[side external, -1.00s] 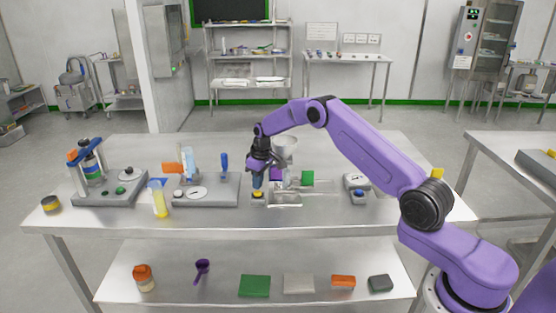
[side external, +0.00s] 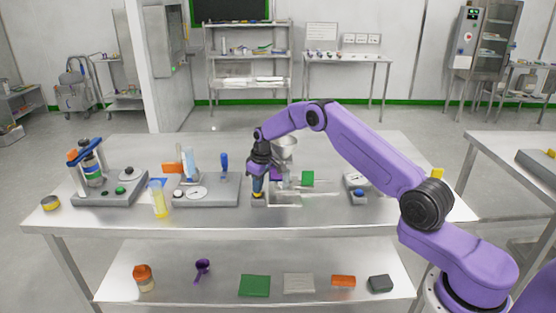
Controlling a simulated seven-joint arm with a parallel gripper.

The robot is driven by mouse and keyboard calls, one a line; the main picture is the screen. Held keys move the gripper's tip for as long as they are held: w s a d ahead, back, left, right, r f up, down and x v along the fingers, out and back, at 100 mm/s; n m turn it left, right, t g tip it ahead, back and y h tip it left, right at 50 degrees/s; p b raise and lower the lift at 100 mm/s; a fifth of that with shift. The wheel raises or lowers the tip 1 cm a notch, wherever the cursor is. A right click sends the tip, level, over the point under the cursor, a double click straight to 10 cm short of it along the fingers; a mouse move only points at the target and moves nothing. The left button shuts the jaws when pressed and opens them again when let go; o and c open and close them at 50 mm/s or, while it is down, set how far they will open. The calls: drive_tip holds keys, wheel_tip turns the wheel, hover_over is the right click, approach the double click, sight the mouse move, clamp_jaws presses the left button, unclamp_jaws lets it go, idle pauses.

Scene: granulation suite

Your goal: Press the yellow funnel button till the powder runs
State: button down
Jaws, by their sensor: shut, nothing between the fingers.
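The yellow funnel button (side external: 258,195) sits on a small grey base at the front left of the funnel stand. My gripper (side external: 258,188) is shut, points straight down and is at the button, covering most of it. I cannot tell how far the button is pushed in. The pale funnel (side external: 286,146) stands just behind and right of my gripper, above the stand with a clear tray (side external: 300,200). No powder stream can be made out at this size.
A grey balance-like unit (side external: 215,192), a yellow-filled cylinder (side external: 158,200) and a mixer stand (side external: 110,187) are on the left. The table's front edge is close.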

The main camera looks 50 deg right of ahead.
drive_tip(key=shift+r, duration=3.35)
drive_tip(key=shift+f, duration=2.6)
drive_tip(key=shift+f, duration=0.95)
drive_tip(key=shift+r, duration=3.55)
